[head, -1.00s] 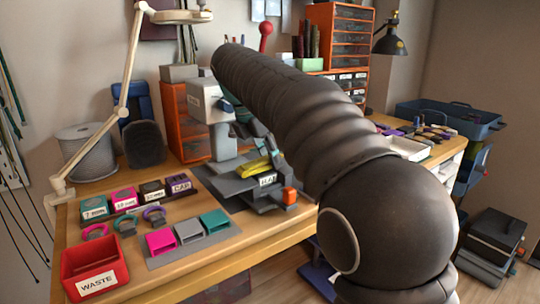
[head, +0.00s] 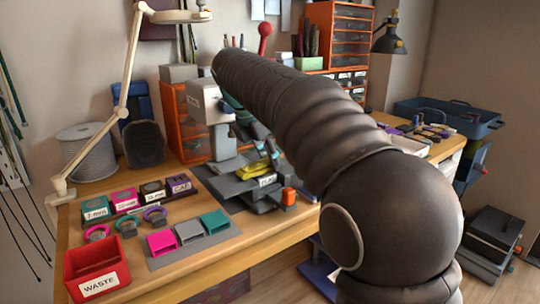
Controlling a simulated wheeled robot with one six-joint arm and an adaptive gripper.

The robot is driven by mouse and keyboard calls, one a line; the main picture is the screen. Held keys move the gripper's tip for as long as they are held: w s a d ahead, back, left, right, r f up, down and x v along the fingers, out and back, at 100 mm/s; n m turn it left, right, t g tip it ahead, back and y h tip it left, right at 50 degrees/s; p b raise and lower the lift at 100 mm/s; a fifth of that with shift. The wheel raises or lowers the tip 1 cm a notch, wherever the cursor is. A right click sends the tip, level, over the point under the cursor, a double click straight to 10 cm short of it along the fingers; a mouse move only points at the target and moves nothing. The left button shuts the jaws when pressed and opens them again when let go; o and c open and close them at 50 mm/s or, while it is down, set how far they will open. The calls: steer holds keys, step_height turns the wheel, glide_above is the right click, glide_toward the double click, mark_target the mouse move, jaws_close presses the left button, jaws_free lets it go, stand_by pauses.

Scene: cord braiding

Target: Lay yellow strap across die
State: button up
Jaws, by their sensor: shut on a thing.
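The yellow strap (head: 254,170) is bunched in loops over the grey die area of the press (head: 238,183) on the bench. My gripper (head: 268,155) reaches down from the upper left of my arm, and its fingers are right at the strap. It is shut on the yellow strap. My arm hides part of the gripper and the right side of the press. Whether the strap touches the die is too small to tell.
A red waste bin (head: 97,274), a tray of pink, grey and teal holders (head: 190,238) and several labelled boxes (head: 125,200) stand at the left. A lamp arm (head: 122,110) rises behind.

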steer(key=o, duration=1.1)
